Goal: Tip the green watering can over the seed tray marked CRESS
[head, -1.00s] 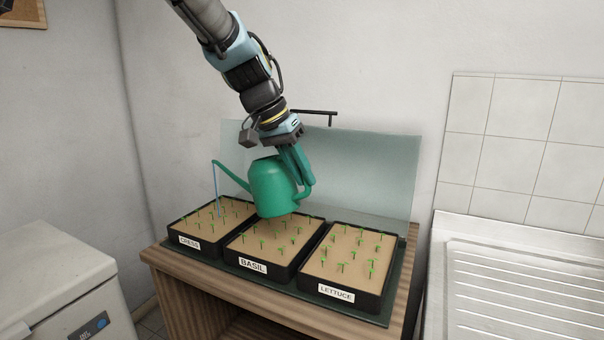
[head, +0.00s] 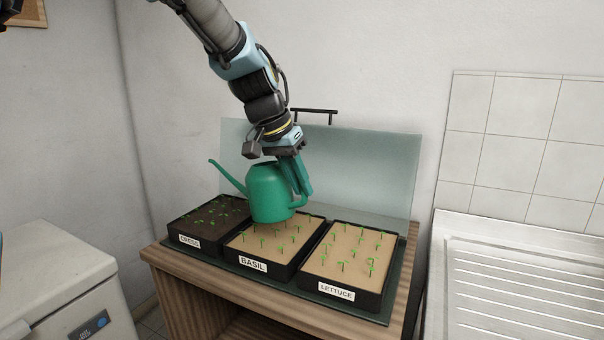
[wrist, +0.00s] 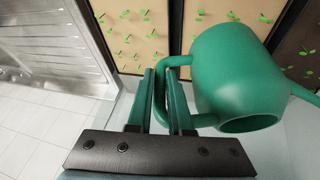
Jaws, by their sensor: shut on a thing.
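The green watering can (head: 268,192) hangs above the BASIL tray (head: 252,266), roughly upright, its spout pointing left and up over the CRESS tray (head: 190,242). No water shows at the spout. My gripper (head: 299,178) is shut on the can's handle; the wrist view shows the fingers (wrist: 166,100) on either side of the handle beside the can's body (wrist: 235,75). The soil in the CRESS tray is dark brown, with small green seedlings. Part of the BASIL tray is hidden behind the can.
The LETTUCE tray (head: 335,294) stands at the right with pale soil, like BASIL. A clear upright panel (head: 370,175) stands behind the trays on the wooden bench (head: 190,290). A ribbed metal drainer (head: 525,290) is at the right, a white cabinet (head: 50,270) at the left.

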